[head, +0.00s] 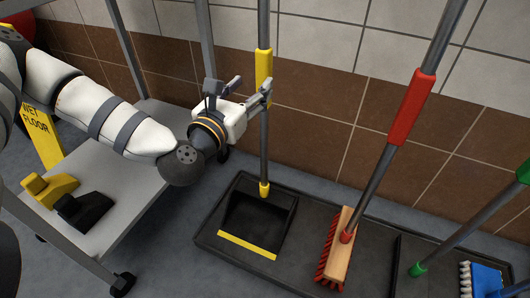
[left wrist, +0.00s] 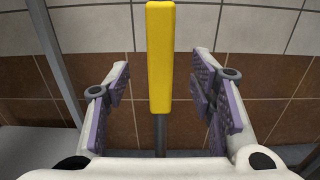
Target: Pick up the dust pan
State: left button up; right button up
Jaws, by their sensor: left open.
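The dust pan (head: 255,222) is black with a yellow front lip and sits in a dark tray (head: 215,248) on the floor. Its long grey handle stands upright and carries a yellow grip (head: 264,70). My left gripper (head: 254,88) is open beside the handle, at about the height of the yellow grip's lower part. In the left wrist view the yellow grip (left wrist: 161,55) stands centred between the two open purple-padded fingers (left wrist: 163,100), with a gap on both sides. My right gripper is in neither view.
A red-bristled broom (head: 340,245) with a red grip stands right of the dust pan. A grey cart (head: 130,185) holding yellow and black items stands left. A tiled wall is behind.

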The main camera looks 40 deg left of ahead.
aim_at(261, 77)
pick_arm(q)
jog(key=b+x, duration=0.1)
jog(key=x, duration=0.5)
jog(key=shift+d+f, duration=0.1)
jog(key=shift+f, duration=0.05)
grip_shut()
